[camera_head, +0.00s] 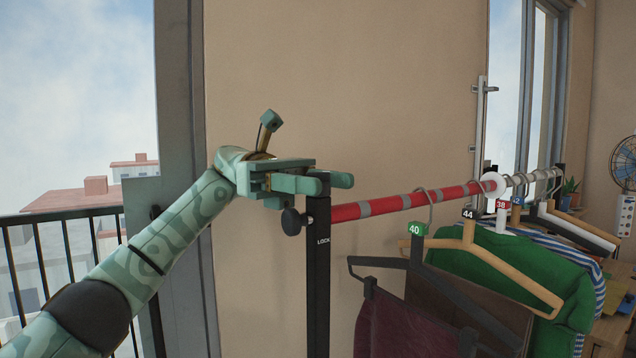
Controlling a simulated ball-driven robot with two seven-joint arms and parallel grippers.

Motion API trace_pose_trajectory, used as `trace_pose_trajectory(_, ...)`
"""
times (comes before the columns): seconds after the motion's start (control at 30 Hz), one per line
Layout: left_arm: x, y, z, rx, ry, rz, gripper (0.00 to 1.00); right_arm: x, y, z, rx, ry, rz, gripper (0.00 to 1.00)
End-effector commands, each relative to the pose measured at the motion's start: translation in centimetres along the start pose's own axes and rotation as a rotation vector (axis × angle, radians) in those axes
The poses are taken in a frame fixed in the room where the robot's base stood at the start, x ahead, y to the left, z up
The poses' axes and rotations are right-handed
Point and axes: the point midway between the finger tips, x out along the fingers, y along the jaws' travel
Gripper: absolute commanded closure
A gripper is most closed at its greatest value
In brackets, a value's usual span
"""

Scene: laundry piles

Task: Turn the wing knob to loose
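My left gripper (332,182) is above the knob, at the top of the post. Its two green fingers are apart, and the dark post top shows between them. I cannot tell whether either finger touches the post. The knob is clear of the fingers. My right gripper is out of view.
A red and grey striped rail (400,204) runs right from the post. Hangers with numbered tags carry a green garment (500,265), a maroon one (405,325) and others. A balcony railing (62,255) is at left.

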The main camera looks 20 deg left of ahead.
Motion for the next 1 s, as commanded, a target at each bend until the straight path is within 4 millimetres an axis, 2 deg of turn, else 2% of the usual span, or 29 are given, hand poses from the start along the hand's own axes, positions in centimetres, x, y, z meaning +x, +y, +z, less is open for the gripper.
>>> trace_pose_trajectory(0.47,0.0,0.0,0.4,0.001,0.000,-0.001,0.52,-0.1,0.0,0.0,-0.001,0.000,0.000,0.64)
trace_pose_trajectory(0.57,0.1,0.0,1.8,0.002,0.000,-0.001,0.52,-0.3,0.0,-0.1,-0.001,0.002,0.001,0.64)
trace_pose_trajectory(0.67,0.3,-0.3,3.9,0.004,0.002,-0.002,0.52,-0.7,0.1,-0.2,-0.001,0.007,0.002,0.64)
trace_pose_trajectory(0.9,3.3,-4.0,9.4,0.007,0.003,-0.003,0.52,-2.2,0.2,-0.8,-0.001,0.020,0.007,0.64)
trace_pose_trajectory(1.0,4.9,-6.0,10.3,0.006,0.003,-0.004,0.52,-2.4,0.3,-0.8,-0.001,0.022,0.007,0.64)
